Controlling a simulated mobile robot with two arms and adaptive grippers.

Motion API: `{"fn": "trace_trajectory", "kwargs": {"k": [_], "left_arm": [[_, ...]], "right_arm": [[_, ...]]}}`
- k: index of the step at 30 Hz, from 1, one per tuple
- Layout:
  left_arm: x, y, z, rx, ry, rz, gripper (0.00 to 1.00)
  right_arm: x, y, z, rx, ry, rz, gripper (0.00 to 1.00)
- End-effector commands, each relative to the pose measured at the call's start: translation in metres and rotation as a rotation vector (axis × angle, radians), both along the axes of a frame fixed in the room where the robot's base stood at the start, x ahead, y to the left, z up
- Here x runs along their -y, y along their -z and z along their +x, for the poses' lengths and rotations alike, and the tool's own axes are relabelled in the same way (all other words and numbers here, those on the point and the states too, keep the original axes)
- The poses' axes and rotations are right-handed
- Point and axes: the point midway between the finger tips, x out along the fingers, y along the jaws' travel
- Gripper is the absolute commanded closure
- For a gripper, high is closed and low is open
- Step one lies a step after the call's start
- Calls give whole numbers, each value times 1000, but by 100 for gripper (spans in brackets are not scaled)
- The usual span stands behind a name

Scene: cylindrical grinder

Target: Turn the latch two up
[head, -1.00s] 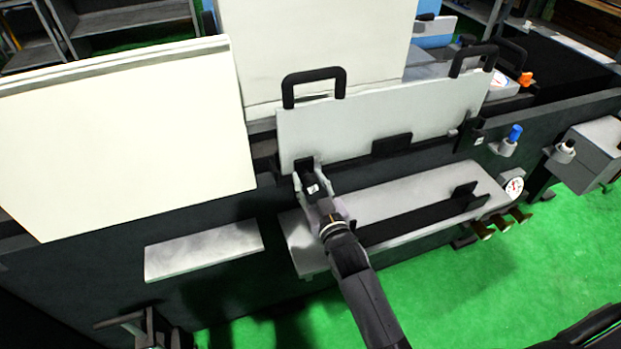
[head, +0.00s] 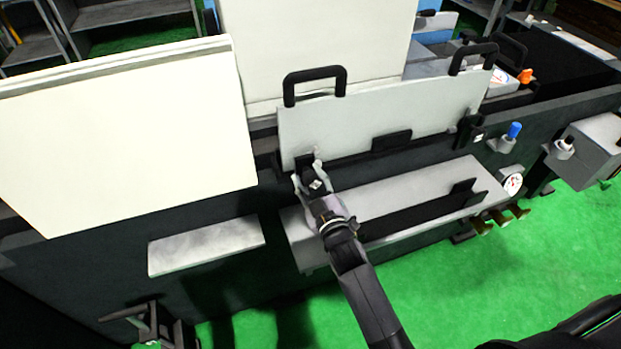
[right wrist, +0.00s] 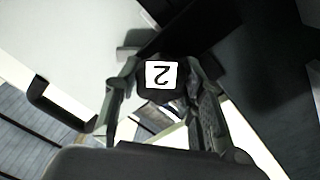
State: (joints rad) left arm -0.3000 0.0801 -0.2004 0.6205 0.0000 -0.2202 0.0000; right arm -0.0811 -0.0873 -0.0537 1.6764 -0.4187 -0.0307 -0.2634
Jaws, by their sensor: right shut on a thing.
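Latch two is a small black latch with a white label (head: 316,185), at the lower left corner of the grey cover panel (head: 360,115). In the right wrist view its label (right wrist: 162,75) reads "2" and appears upside down. My right gripper (head: 309,176) is shut on the latch; in the right wrist view, its fingers (right wrist: 164,98) lie on either side of the black block. The fingers hide part of the latch, so its exact angle is hard to tell. My left gripper is not in view.
The panel carries two black loop handles (head: 315,84). Another black labelled latch (head: 469,131) is at its right end. A grey ledge (head: 400,200) runs below, near my right arm. A large cream panel (head: 120,140) stands to the left. Green floor lies in front.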

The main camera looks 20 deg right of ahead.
Motion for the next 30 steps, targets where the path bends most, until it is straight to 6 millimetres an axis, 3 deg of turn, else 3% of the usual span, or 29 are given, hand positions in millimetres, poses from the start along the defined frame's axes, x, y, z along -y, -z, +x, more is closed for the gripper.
{"fn": "trace_trajectory", "kwargs": {"k": [8,9,17,26,30], "left_arm": [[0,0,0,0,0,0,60],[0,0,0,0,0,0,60],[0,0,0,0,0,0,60],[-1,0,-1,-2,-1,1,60],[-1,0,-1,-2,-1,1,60]], "right_arm": [[0,0,0,1,-1,1,91],[0,0,0,1,-1,1,61],[0,0,0,1,-1,2,44],[0,0,0,0,0,2,42],[0,1,-10,-1,0,2,42]]}}
